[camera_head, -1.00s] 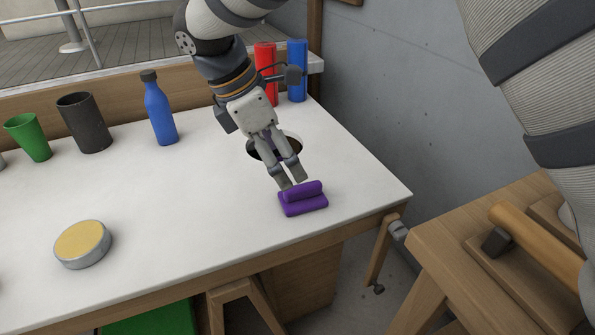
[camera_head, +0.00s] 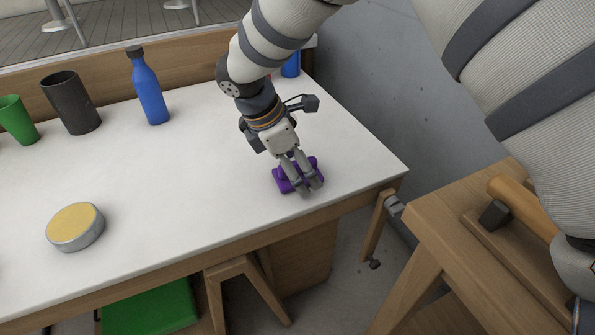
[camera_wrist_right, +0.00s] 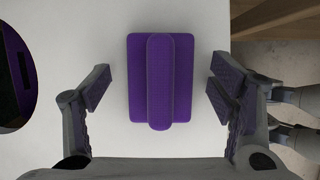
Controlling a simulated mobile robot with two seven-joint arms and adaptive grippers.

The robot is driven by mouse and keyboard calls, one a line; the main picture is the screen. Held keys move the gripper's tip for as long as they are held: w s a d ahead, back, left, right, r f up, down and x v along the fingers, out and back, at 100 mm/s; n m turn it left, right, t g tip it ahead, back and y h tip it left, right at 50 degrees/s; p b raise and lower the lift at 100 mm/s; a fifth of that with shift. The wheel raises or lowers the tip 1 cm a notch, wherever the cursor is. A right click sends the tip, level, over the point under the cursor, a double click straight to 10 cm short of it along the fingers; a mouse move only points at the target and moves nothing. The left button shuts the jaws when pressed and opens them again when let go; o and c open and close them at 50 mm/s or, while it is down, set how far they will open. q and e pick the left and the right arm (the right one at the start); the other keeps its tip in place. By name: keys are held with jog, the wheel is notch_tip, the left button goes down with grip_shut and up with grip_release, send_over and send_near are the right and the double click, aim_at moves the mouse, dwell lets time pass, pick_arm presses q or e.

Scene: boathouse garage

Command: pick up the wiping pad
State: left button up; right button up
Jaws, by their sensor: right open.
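The wiping pad (camera_head: 279,181) is purple, with a flat base and a raised rounded grip along its top. It lies on the white table near the right front corner. My right gripper (camera_head: 310,188) is over it, and its fingers hide part of it in the head view. In the right wrist view, the pad (camera_wrist_right: 136,80) lies between the two spread fingers (camera_wrist_right: 160,90), with a gap on each side. The gripper is open and empty. My left gripper is not in view.
The white table (camera_head: 190,185) also bears a yellow-topped round tin (camera_head: 75,227), a blue bottle (camera_head: 148,90), a dark cup (camera_head: 70,103) and a green cup (camera_head: 17,120). A wooden bench (camera_head: 440,270) stands at the right.

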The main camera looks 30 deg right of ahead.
jog(key=c, duration=1.3)
jog(key=shift+o, duration=0.2)
jog(key=shift+r, duration=0.1)
jog(key=shift+r, duration=0.3)
jog(key=r, duration=0.3)
jog(key=shift+s+a+r+p, duration=0.15)
jog(key=shift+s+r+p, duration=0.1)
jog(key=shift+r+p, duration=0.05)
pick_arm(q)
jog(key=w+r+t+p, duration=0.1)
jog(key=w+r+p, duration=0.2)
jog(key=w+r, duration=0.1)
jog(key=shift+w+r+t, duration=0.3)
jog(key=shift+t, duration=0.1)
pick_arm(e)
jog(key=s+a+r, duration=0.6)
jog(key=s+r, duration=0.2)
jog(key=s, duration=0.4)
jog(key=shift+r, duration=0.4)
